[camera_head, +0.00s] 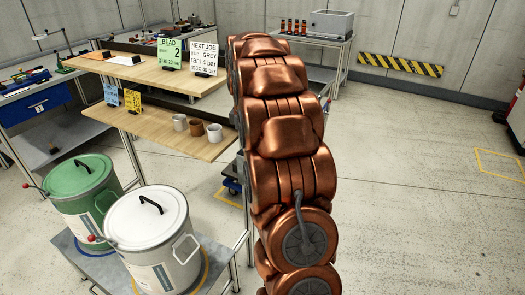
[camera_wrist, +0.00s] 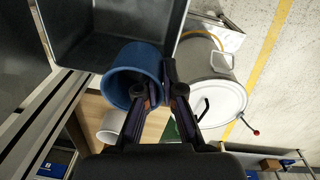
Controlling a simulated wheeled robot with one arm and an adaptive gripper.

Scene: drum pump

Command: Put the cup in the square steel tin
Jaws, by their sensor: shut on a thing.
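A blue cup (camera_wrist: 122,84) shows in the wrist view, its open mouth toward the camera. My gripper (camera_wrist: 158,84) is shut on the cup's wall at its right side, one finger inside the mouth and one outside. The square steel tin (camera_wrist: 176,22), an open dark grey box, fills the upper left of the wrist view. The cup overlaps the tin's lower rim in the picture; its height over the tin cannot be told. In the head view my copper arm hides the gripper, the blue cup and the tin.
Several mugs, including a brown one (camera_head: 196,128), stand on the lower wooden shelf (camera_head: 160,129). A white drum (camera_head: 150,230) and a green drum (camera_head: 82,190) stand at the lower left. A white cup (camera_wrist: 112,124) shows below the blue one. The floor at right is mostly clear.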

